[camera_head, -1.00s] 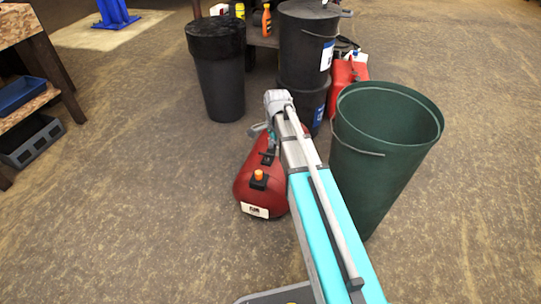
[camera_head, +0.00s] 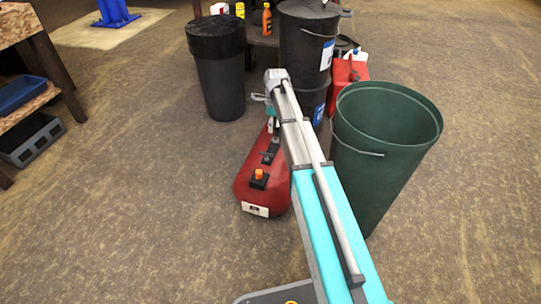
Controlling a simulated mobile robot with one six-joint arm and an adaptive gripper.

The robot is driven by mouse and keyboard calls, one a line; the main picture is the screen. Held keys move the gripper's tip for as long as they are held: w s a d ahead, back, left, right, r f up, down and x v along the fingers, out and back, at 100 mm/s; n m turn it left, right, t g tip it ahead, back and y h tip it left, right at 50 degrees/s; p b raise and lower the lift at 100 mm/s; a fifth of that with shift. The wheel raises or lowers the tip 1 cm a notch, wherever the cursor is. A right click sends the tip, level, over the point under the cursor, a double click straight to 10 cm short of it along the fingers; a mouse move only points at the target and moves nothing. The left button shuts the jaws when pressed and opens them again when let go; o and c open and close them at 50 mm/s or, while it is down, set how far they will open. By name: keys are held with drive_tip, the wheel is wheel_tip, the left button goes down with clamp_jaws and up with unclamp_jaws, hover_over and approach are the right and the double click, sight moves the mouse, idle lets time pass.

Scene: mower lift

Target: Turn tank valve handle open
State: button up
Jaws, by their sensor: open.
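The red tank (camera_head: 262,195) lies on the floor, left of my arm, with a white label on its near end. An orange knob (camera_head: 259,174) stands on a black fitting near that end; I cannot tell whether it is the valve handle. A dark strip runs along the tank's top. My arm reaches over the tank's right side and hides part of it. My gripper (camera_head: 270,119) hangs below the arm's far end, above the tank's far end. It is small and partly hidden; it is open, and I see nothing held in it.
A green bin (camera_head: 385,150) stands close to the right of my arm. Stacked black drums (camera_head: 306,50) and a red can (camera_head: 345,75) are behind. A black bin (camera_head: 218,75) stands back left. The floor left of the tank is clear.

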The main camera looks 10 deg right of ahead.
sight(270, 155)
drive_tip(key=shift+f, duration=0.2)
drive_tip(key=f+b, duration=0.4)
drive_tip(key=s+a+f+b, duration=0.1)
drive_tip(key=f+b, duration=0.3)
drive_tip(key=b, duration=0.1)
drive_tip(key=s+f+b, duration=0.1)
drive_tip(key=f+b, duration=0.3)
drive_tip(key=f, duration=0.1)
drive_tip(key=shift+s+a, duration=0.15)
drive_tip(key=shift+a, duration=0.05)
idle(0.5)
drive_tip(key=shift+f+b, duration=0.1)
drive_tip(key=shift+b, duration=0.2)
clamp_jaws()
